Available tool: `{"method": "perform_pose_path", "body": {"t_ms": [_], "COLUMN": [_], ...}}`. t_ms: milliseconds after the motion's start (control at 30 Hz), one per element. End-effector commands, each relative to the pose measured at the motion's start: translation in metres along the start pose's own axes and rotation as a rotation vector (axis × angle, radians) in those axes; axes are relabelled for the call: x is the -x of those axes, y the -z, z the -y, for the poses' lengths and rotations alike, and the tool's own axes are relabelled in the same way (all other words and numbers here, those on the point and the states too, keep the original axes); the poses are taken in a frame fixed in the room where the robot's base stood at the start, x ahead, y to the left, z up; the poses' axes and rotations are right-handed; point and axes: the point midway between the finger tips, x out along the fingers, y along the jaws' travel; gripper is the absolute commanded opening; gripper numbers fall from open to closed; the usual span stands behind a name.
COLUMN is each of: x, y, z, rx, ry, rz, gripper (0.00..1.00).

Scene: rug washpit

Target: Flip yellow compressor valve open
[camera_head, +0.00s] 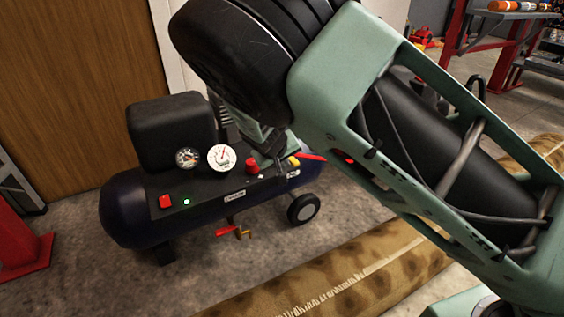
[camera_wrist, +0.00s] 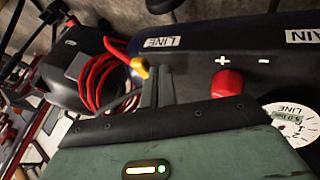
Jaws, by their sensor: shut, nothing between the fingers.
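The compressor (camera_head: 135,213) has a dark blue tank and a black top panel. Its yellow valve handle (camera_head: 294,161) sits at the panel's right end, by a red hose. In the wrist view the yellow handle (camera_wrist: 140,68) is beside the LINE label, just left of my fingertips. My gripper (camera_wrist: 158,70) is shut and empty, its fingers close to the handle; I cannot tell whether they touch. In the head view my gripper (camera_head: 268,153) reaches down over the panel from behind the red knob, partly hidden by my arm.
A red knob (camera_wrist: 228,83) and a gauge (camera_wrist: 292,120) are right of my fingers. A red hose coil (camera_wrist: 98,85) lies to the left. A red-handled fitting (camera_head: 226,231) is under the tank. A rolled patterned rug (camera_head: 340,285) lies in front.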

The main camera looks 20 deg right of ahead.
Motion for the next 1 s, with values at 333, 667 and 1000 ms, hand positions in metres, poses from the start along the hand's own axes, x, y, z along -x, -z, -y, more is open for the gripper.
{"method": "perform_pose_path", "body": {"t_ms": [333, 667, 1000], "x": [0.0, 0.0, -0.001], "y": [-0.001, -0.001, -0.003], "z": [-0.002, -0.004, -0.015], "rx": [0.039, 0.082, 0.329], "ry": [0.021, 0.044, 0.18], "rz": [-0.02, -0.041, -0.174], "gripper": [0.0, 0.0, 0.0]}}
